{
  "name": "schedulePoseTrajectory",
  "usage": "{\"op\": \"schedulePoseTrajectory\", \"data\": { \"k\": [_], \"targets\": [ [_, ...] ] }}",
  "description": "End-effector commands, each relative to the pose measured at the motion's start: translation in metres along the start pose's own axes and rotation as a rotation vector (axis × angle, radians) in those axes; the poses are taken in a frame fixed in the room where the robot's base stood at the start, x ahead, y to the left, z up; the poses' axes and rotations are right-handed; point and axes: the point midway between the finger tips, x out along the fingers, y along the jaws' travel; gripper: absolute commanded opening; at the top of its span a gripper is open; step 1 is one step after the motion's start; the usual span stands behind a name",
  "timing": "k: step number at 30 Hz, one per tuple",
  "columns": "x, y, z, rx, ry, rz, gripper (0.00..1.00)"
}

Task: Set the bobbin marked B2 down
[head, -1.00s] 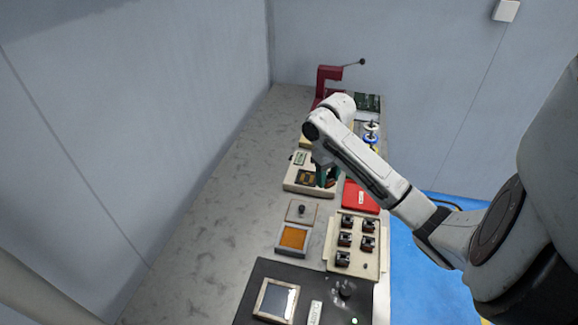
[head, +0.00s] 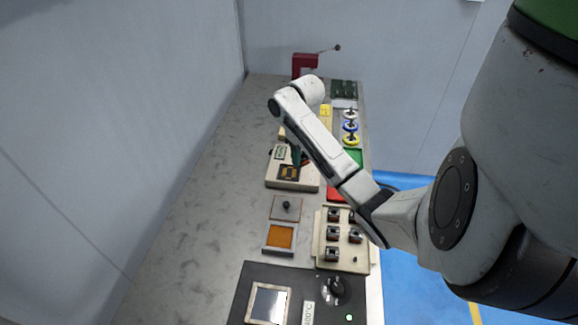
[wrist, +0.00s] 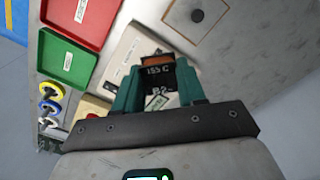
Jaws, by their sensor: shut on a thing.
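The bobbin marked B2 (wrist: 159,78) is between the green fingers of my gripper (wrist: 158,88) in the wrist view. It is dark with a copper-brown part, and white "155 C" and "B2" markings show. My gripper is shut on it. In the head view my gripper (head: 299,157) is over a beige box (head: 288,186) with a dark, copper-edged square on top. The beige box also shows beneath the gripper in the wrist view (wrist: 117,55). I cannot tell whether the bobbin touches it.
A cream tray (head: 345,266) holds several bobbins. An orange-topped square box (head: 280,237) and a knobbed plate (head: 285,207) are nearby. Red (wrist: 78,17) and green (wrist: 68,60) trays lie beside the beige box. Coloured spools (head: 350,126) and a red press (head: 304,64) stand farther back. The left bench is clear.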

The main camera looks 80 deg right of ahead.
Motion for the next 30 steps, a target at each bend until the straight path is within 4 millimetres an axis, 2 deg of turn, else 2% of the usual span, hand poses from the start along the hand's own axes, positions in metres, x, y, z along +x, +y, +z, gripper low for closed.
{"op": "schedulePoseTrajectory", "data": {
  "k": [7,12,22,30],
  "targets": [
    [0.013,-0.002,-0.008,-0.002,-0.017,-0.007,0.00],
    [0.029,0.003,-0.032,-0.003,-0.012,-0.002,0.00],
    [0.061,0.008,-0.063,0.000,-0.015,-0.002,0.00],
    [0.077,0.009,-0.076,-0.001,-0.014,-0.003,0.00]
  ]
}}
